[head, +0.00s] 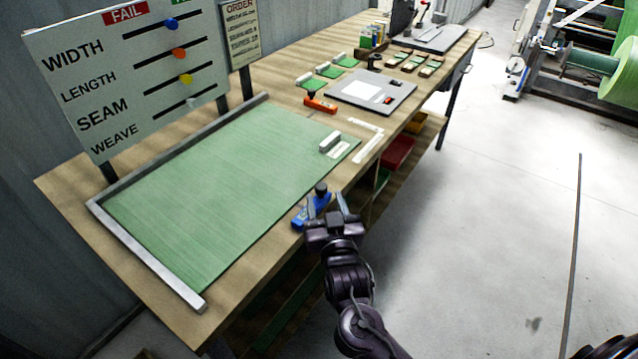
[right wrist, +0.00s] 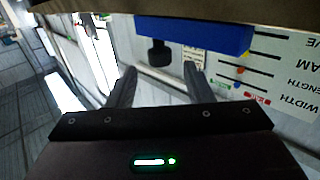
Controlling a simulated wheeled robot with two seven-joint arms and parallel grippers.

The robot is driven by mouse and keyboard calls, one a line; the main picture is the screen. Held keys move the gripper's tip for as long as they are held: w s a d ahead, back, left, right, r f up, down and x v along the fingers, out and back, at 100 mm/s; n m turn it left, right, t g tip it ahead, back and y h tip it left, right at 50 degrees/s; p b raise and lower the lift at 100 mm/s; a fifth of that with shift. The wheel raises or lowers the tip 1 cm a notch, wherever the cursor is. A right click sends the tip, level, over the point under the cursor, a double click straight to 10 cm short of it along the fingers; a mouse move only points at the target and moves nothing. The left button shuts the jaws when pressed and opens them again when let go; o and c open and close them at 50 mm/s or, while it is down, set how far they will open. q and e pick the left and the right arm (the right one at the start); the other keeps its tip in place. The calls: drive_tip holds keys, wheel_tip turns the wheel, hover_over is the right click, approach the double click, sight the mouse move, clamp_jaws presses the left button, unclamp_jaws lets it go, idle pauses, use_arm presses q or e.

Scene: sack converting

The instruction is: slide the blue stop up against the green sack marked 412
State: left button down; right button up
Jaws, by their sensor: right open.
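The green sack (head: 215,190) lies flat on the bench, inside a grey corner rail (head: 150,268) along its far and left sides. Its label (head: 338,151) is too small to read. The blue stop (head: 301,221), with a black knob (head: 321,187), sits by the bench's front edge, beside the sack's near edge; any gap looks narrow. My right gripper (head: 331,208) is open and empty, close to the stop. In the right wrist view, the blue stop (right wrist: 215,35) and its knob (right wrist: 158,52) show just beyond the spread fingers. My left gripper is not in view.
A grey block (head: 329,141) rests on the sack's right end. White strips (head: 368,148), an orange stop (head: 320,104) and a grey scale (head: 371,91) lie farther right. A board with sliders (head: 130,70) stands behind. Bins (head: 397,152) sit under the bench.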

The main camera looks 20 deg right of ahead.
sight(322, 190)
drive_tip(key=w, duration=0.4)
drive_tip(key=shift+w+d+r+p, duration=0.1)
drive_tip(key=shift+w+d+p, duration=0.2)
drive_tip(key=shift+w, duration=0.35)
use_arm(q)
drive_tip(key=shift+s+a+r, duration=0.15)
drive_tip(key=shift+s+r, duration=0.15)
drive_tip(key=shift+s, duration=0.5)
use_arm(e)
drive_tip(key=shift+c, duration=0.7)
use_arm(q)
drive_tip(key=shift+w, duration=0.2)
use_arm(e)
drive_tip(key=shift+w, duration=0.1)
clamp_jaws()
